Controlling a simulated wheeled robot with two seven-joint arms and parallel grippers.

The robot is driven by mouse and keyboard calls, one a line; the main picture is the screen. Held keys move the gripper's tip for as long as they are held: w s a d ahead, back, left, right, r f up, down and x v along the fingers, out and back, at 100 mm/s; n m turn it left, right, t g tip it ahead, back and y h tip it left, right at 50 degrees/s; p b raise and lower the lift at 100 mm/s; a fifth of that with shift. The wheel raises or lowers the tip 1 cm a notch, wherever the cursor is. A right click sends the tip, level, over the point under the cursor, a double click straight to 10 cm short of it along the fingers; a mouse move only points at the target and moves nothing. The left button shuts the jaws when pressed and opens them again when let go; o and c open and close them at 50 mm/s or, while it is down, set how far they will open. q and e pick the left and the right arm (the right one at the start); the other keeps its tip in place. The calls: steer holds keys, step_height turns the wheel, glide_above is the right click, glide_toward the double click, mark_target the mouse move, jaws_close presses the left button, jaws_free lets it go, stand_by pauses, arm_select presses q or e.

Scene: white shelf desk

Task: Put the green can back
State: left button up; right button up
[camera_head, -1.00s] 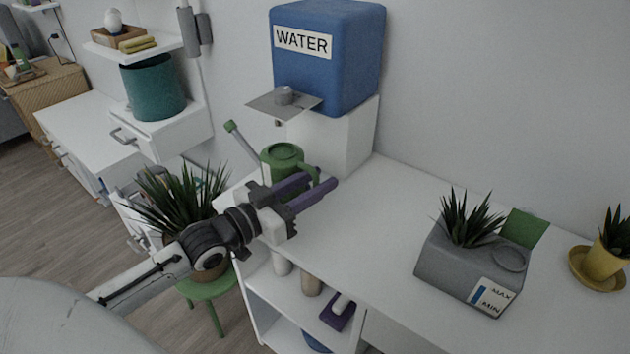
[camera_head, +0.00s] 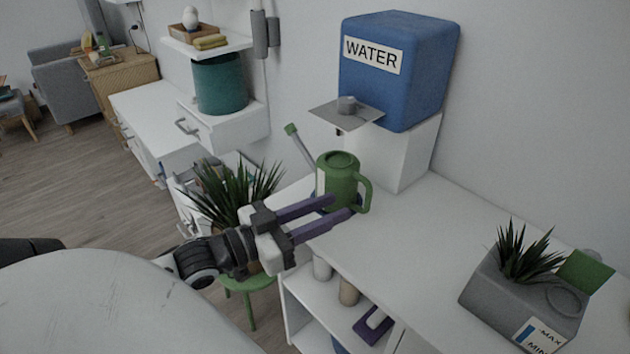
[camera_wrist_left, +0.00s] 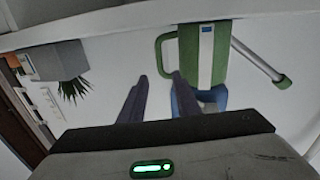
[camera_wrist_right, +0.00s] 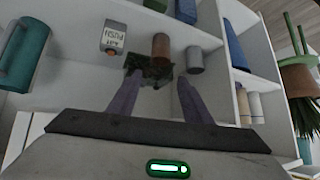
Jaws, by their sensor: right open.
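The green can (camera_head: 338,182) is a watering can. It stands upright on the white desk in front of the water dispenser, its spout toward the left and its handle toward the right. It also shows upside down in the left wrist view (camera_wrist_left: 197,52). My left gripper (camera_head: 342,206) is open, its purple fingers apart at the near side of the can, close to the handle. I cannot tell whether they touch it. My right gripper (camera_wrist_right: 150,86) is out of the head view; its fingers are apart, and the can is not in its wrist view.
The blue water tank (camera_head: 400,75) stands on a white block (camera_head: 400,155) behind the can. A potted plant (camera_head: 235,190) is left of the desk. A grey planter (camera_head: 525,300) is at the right. Free desk lies between. A dark mottled thing (camera_wrist_right: 150,70) shows near the right fingertips.

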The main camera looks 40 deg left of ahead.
arm_select(q)
steer(key=shift+v, duration=1.3)
stand_by(0.5)
